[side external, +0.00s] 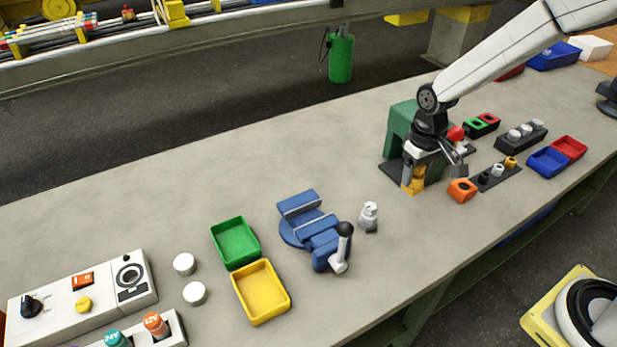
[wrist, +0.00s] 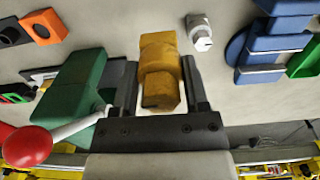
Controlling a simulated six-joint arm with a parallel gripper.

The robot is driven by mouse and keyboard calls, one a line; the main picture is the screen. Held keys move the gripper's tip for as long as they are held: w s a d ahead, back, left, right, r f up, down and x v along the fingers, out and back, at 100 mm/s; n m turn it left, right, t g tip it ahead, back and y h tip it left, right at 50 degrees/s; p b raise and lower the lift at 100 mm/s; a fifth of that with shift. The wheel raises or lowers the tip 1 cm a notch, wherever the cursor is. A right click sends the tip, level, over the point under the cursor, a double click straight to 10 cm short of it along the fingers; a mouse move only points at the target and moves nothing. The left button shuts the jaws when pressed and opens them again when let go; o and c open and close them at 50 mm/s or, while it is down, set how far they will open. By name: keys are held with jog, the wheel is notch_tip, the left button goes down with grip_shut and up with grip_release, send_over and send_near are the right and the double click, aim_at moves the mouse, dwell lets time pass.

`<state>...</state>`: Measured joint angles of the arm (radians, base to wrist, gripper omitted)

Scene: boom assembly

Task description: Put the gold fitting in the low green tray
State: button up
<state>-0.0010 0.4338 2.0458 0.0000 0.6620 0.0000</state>
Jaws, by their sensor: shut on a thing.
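The gold fitting (side external: 413,179) is between the jaws of my gripper (side external: 420,165), in front of the green lever press. In the wrist view the fitting (wrist: 160,75) shows as a stepped, faceted gold piece with a finger on each side, and my gripper (wrist: 160,62) is shut on it. Its lower end is close to the bench top; I cannot tell whether it touches. The low green tray (side external: 236,243) lies empty on the bench, well to the left of my gripper. A bit of green at the right edge of the wrist view (wrist: 304,61) appears to be this tray.
A blue vise (side external: 312,228) and a silver fitting (side external: 368,216) stand between my gripper and the tray. A yellow tray (side external: 261,291) adjoins the green one. The green press (side external: 402,120), with a red-knobbed lever (wrist: 27,146), is close beside my gripper. An orange block (side external: 462,190) sits right.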

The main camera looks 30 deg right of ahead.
jog(key=w+a+n, duration=0.1)
jog(key=w+a, duration=0.6)
jog(key=w, duration=0.1)
jog(key=n, duration=0.5)
send_over(236, 246)
notch_tip(236, 246, down, 3)
jog(key=shift+f, duration=0.1)
jog(key=shift+f, duration=2.3)
jog(key=shift+f, duration=2.05)
dwell(0.8)
